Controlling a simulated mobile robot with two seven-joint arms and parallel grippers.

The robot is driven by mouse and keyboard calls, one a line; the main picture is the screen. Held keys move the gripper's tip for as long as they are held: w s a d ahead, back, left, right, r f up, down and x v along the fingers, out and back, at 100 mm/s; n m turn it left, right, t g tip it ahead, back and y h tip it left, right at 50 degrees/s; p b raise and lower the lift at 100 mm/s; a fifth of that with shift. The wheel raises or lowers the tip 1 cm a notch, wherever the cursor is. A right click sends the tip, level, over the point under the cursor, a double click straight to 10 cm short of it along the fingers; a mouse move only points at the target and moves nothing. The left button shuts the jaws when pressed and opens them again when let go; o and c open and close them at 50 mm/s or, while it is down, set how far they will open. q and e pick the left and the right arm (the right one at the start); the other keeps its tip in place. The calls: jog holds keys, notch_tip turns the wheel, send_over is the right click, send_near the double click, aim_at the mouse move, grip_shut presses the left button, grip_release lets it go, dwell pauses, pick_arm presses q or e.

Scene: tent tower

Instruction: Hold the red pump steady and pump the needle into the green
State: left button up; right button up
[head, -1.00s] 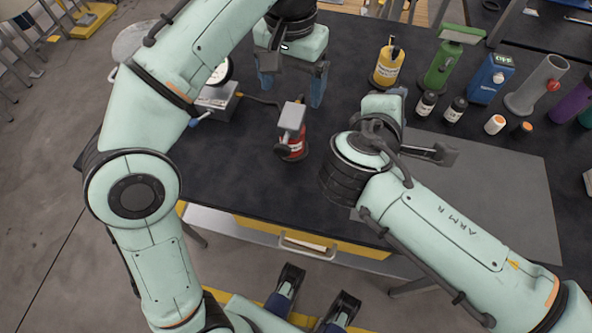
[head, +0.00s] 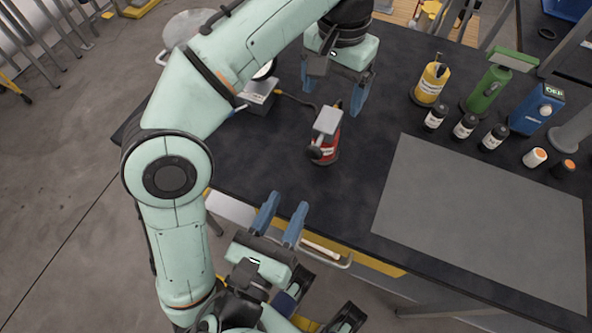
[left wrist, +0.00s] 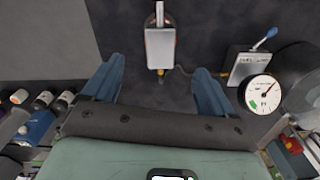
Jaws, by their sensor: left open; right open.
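The red pump (head: 329,152) with a grey block on top stands upright on the dark table. In the left wrist view its grey top (left wrist: 160,48) lies beyond and between the fingers. My left gripper (head: 334,88) is open and empty, behind the pump and apart from it. Its blue fingers also show in the left wrist view (left wrist: 157,84). My right gripper (head: 281,217) is open and empty at the table's front edge. The round white gauge (left wrist: 262,94) has a small green patch at its lower left; a reddish needle appears to point to the upper right.
A grey box (head: 260,90) sits by the gauge, with a dark hose towards the pump. A yellow bottle (head: 431,84), a green one (head: 488,90), a blue unit (head: 537,110) and several small bottles stand at the right. A flat grey mat (head: 480,215) is clear.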

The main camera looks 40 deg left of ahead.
aim_at(326, 135)
pick_arm(q)
notch_tip(326, 135, down, 13)
jog(key=shift+f, duration=0.1)
dwell(0.4)
jog(key=c, duration=1.4)
jog(key=shift+c, duration=0.3)
